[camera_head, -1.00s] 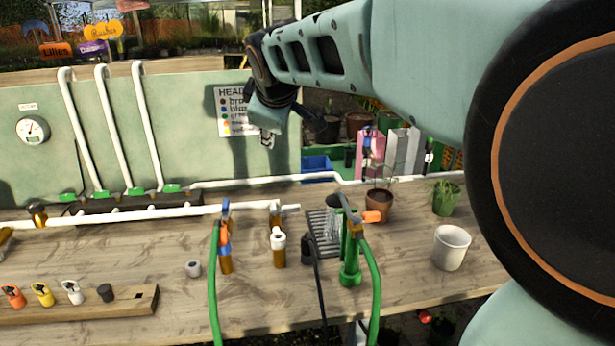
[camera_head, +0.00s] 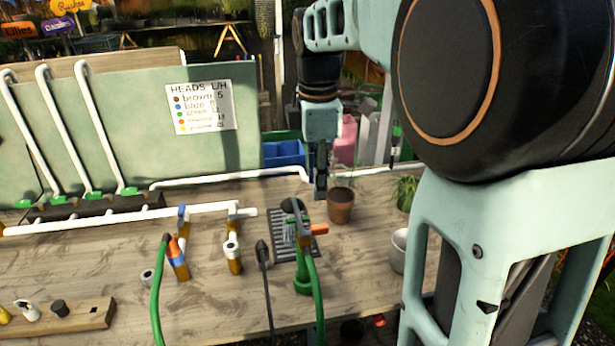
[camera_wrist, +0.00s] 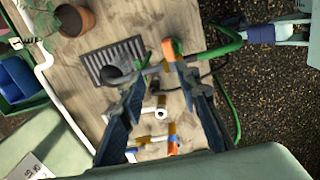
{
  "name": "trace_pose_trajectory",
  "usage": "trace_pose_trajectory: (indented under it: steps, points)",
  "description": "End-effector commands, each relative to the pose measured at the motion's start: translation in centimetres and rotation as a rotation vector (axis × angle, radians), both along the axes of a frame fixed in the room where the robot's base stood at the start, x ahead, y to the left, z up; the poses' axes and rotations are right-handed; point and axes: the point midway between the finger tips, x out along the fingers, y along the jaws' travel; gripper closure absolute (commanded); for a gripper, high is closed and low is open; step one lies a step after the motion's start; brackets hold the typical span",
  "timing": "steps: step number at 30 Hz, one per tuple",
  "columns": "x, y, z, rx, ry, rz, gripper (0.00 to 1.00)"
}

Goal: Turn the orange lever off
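The orange lever (camera_head: 320,228) sticks out sideways to the right at the top of the green-hosed standpipe (camera_head: 301,262), beside a dark drain grate (camera_head: 279,222). In the wrist view the orange lever (camera_wrist: 169,50) shows beyond the fingertips, near the middle. My gripper (camera_head: 320,190) points down, behind and above the lever in the head view, apart from it. In the wrist view my gripper (camera_wrist: 162,80) has its two fingers spread with nothing held between them.
A brown plant pot (camera_head: 340,206) stands close behind the lever. A white pot (camera_head: 398,250) is to the right, partly hidden by my arm. A blue-handled tap (camera_head: 183,216) and a brown-based pipe (camera_head: 233,250) stand left. A green hose (camera_head: 318,300) hangs over the front edge.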

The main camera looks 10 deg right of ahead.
Motion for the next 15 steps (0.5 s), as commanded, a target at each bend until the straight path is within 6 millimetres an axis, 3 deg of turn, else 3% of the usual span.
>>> trace_pose_trajectory:
  steps: [8,15]
  points:
    - [-1.3,-0.1,-0.6,0.026,0.064,0.043,0.70]
    - [-1.3,-0.1,-4.7,0.025,0.065,0.041,0.70]
